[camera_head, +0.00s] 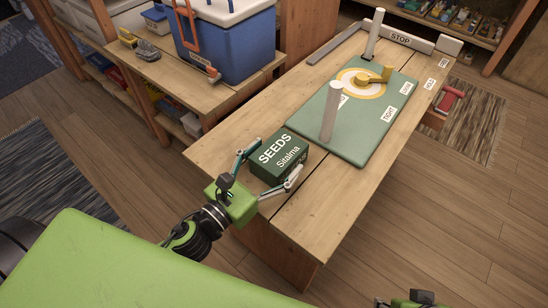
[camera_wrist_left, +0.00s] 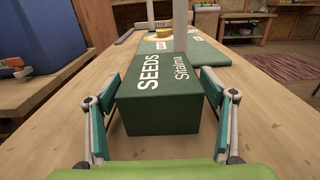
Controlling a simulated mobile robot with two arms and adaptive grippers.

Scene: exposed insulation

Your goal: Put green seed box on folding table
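The green seed box (camera_head: 279,159), lettered "SEEDS Sitalma", sits on the near end of a long wooden bench. It also shows in the left wrist view (camera_wrist_left: 160,108), upright between the fingers. My left gripper (camera_head: 268,172) is open around it, one finger along each side. The fingers (camera_wrist_left: 160,105) are spread about as wide as the box; whether they touch it is hard to tell. My right gripper (camera_head: 408,301) shows only in part at the bottom edge, its fingers unclear. No table is recognisable as a folding one.
A green board (camera_head: 365,135) with a yellow target and two pale posts lies on the bench beyond the box. A blue cooler (camera_head: 225,45) stands on a side bench at the upper left. A red-handled tool (camera_head: 449,99) is at the bench's right edge. Open wooden floor lies to the right.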

